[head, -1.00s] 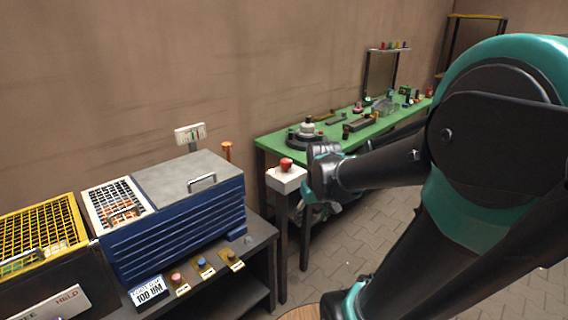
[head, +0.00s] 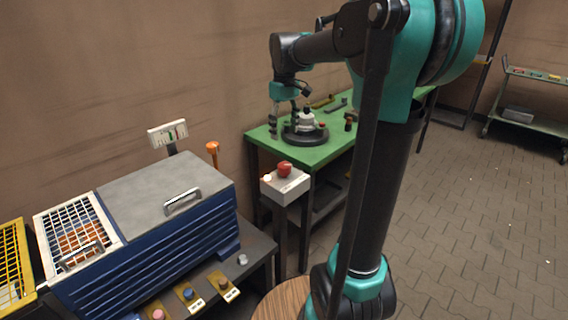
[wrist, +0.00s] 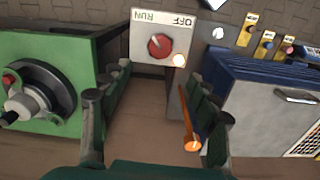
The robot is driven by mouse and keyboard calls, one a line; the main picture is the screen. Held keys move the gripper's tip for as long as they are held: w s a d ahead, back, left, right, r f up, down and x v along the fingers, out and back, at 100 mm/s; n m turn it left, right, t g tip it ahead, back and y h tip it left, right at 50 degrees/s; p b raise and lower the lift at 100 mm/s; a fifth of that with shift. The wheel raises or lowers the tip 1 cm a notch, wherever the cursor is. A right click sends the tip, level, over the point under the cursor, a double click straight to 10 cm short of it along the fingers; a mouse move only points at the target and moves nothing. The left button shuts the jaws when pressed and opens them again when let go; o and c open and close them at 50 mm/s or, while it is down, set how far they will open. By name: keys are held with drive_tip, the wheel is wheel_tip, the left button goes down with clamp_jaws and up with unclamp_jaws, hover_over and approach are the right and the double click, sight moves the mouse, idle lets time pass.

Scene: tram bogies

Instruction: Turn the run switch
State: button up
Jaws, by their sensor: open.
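The run switch is a red round knob (head: 285,169) on a pale grey box (head: 287,187) on a dark post. In the wrist view the red knob (wrist: 160,45) sits below the words OFF and RUN, which appear upside down. I cannot tell for sure which word it points to. A small pale lamp (wrist: 180,60) glows on the box beside it. My gripper (head: 288,124) is open and empty, in the air above the switch and toward the green bench. In the wrist view its fingers (wrist: 160,80) are spread, with the knob ahead between and beyond the tips.
A green bench (head: 318,152) with a round dark fixture (head: 305,134) stands behind. A blue cabinet with a grey lid (head: 150,205) stands left, with an orange-topped post (head: 212,148) behind it.

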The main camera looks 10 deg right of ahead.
sight(285, 164)
wheel_tip(285, 164, down, 14)
drive_tip(key=shift+r, duration=0.15)
drive_tip(key=shift+c, duration=0.3)
drive_tip(key=c, duration=1.1)
